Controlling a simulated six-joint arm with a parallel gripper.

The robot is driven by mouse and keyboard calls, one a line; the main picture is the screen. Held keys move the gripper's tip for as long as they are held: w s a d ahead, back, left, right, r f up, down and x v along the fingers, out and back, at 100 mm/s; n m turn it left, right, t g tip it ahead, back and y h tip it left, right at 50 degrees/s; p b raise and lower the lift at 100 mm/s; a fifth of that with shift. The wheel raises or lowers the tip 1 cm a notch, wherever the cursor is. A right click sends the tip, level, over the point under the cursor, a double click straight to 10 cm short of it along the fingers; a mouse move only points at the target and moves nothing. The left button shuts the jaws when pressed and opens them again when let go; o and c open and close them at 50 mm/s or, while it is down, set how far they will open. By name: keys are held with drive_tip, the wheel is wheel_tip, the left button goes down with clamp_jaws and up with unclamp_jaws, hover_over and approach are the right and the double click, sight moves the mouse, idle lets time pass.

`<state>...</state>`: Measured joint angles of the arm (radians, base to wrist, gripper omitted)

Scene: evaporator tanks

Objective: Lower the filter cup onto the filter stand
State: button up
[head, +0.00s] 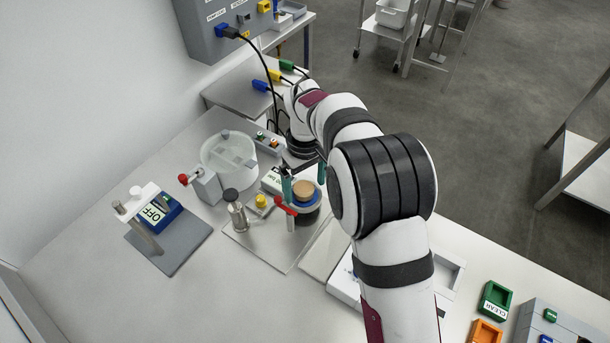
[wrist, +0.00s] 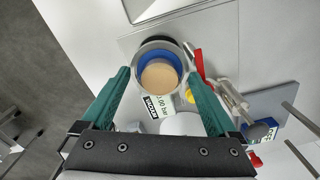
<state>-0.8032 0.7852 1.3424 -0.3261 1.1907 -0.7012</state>
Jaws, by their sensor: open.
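The filter cup, a blue ring with a tan disc inside (head: 304,188), sits upright at the filter stand on the metal plate. In the wrist view the cup (wrist: 145,60) lies inside a grey round rim, which seems to be the filter stand (wrist: 143,46). The dark lower part of the stand (head: 310,216) shows below the cup in the head view. I cannot tell how fully the cup is seated. My gripper (wrist: 157,76) is open, its teal fingers on either side of the cup with gaps visible. In the head view my gripper (head: 304,176) is at the cup, partly hidden by my arm.
A red-handled valve (head: 285,205) stands close beside the stand. A metal bottle (head: 235,212) and a yellow-topped part (head: 262,202) are to the left. Further left are a clear round tank (head: 229,155) and a blue OFF box (head: 158,213).

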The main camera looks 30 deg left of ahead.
wheel_tip(320, 180, up, 16)
drive_tip(key=shift+f, duration=0.15)
drive_tip(key=s+d+r+m, duration=0.2)
drive_tip(key=d+m, duration=0.2)
drive_tip(key=d, duration=0.6)
drive_tip(key=s+d+r+m, duration=0.2)
drive_tip(key=d+m, duration=0.2)
drive_tip(key=d, duration=0.6)
drive_tip(key=s+d+f+m+y, duration=0.1)
drive_tip(key=s+d+f+m, duration=0.3)
drive_tip(key=s, duration=0.4)
drive_tip(key=s+d+f+m, duration=0.4)
drive_tip(key=s+d+m, duration=0.3)
drive_tip(key=s, duration=0.2)
drive_tip(key=shift+d+y, duration=0.3)
drive_tip(key=shift+y, duration=0.1)
